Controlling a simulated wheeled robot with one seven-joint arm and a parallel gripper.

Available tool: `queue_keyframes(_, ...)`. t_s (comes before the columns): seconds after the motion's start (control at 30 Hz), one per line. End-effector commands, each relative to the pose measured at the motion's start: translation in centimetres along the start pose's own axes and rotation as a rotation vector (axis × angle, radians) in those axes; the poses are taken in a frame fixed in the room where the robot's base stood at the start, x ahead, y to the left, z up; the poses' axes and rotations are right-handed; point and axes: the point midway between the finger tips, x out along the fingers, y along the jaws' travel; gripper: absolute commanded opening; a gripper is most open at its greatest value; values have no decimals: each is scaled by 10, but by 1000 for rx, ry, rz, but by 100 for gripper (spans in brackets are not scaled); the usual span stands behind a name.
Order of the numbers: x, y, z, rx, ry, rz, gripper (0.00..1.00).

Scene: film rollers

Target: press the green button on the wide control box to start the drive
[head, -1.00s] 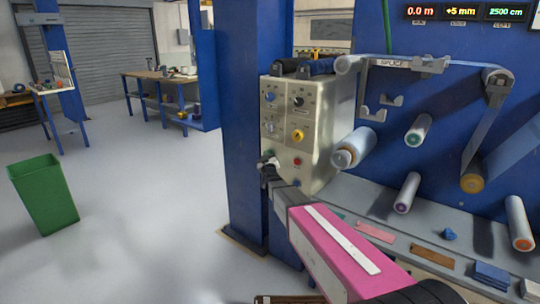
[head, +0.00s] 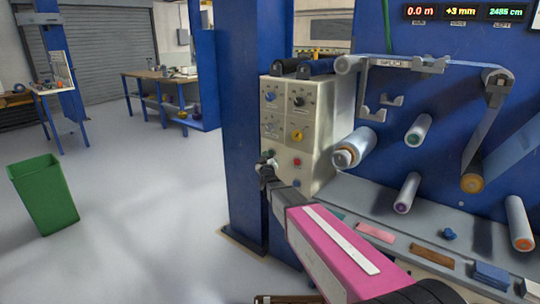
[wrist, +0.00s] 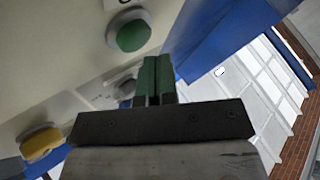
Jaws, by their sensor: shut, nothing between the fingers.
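The cream control box (head: 315,127) is mounted beside the blue column, with knobs and buttons on its face. Its green button (wrist: 131,36) shows large in the wrist view, at upper left, in a pale collar. In the head view the button (head: 269,154) is small, just above my gripper tip. My gripper (head: 264,171) is shut and empty at the lower left of the box face. In the wrist view my shut fingers (wrist: 157,78) lie below and right of the button, apart from it in the picture. The gap in depth is hard to tell.
A red button (head: 297,162) and a yellow knob (head: 298,135) are nearby on the box. The blue column (head: 243,120) stands close on the left. Film rollers (head: 355,147) and a grey ledge (head: 395,222) are on the right. Floor at left is open around a green bin (head: 43,194).

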Motion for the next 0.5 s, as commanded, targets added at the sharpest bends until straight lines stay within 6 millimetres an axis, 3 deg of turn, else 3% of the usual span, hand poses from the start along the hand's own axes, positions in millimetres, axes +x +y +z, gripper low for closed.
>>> queue_keyframes(0.5,-7,-4,-5,-1,1,0,0)
